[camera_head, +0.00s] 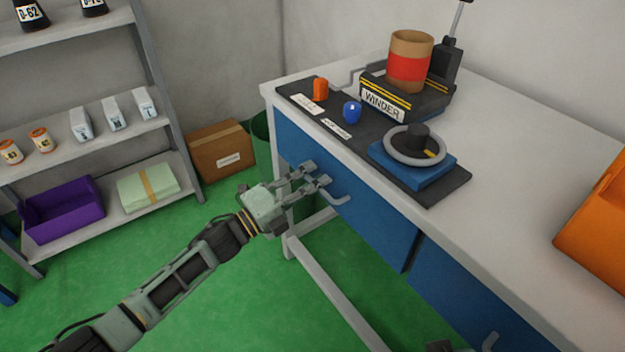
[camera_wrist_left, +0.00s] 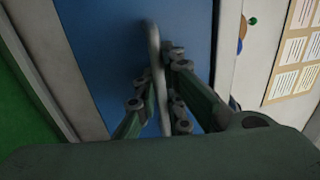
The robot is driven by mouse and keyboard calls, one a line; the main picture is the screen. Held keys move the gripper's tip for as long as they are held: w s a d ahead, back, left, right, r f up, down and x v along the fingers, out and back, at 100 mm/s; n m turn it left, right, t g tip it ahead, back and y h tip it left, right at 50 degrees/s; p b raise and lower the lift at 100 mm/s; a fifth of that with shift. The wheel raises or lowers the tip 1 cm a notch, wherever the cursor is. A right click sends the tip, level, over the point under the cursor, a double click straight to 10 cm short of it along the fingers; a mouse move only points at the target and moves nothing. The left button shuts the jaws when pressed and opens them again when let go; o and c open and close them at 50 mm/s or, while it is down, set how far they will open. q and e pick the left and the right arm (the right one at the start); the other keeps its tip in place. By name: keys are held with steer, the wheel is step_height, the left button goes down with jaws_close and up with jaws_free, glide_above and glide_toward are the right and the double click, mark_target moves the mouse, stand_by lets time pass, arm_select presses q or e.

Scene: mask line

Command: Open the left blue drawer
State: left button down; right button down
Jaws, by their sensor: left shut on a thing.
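The left blue drawer (camera_head: 370,218) is under the white table; its front looks flush with the table frame. Its pale bar handle (camera_head: 338,199) sticks out from the front. My left gripper (camera_head: 320,180) is at the handle, with its fingers around the bar. In the left wrist view the handle (camera_wrist_left: 157,75) stands between the two fingers, and my left gripper (camera_wrist_left: 160,95) is shut on it. The drawer front (camera_wrist_left: 110,50) fills the background there. A second blue drawer (camera_head: 470,300) is to the right, with its own handle (camera_head: 490,341). A small part of my right gripper may show at the bottom edge, too little to judge.
On the white table (camera_head: 510,165) stand a winder (camera_head: 405,100) with a red-banded roll, a blue base with a ring (camera_head: 415,145), and an orange bin (camera_head: 600,225). A shelf (camera_head: 90,140) and a cardboard box (camera_head: 222,150) are at left. Green floor in front is clear.

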stand_by(0.3)
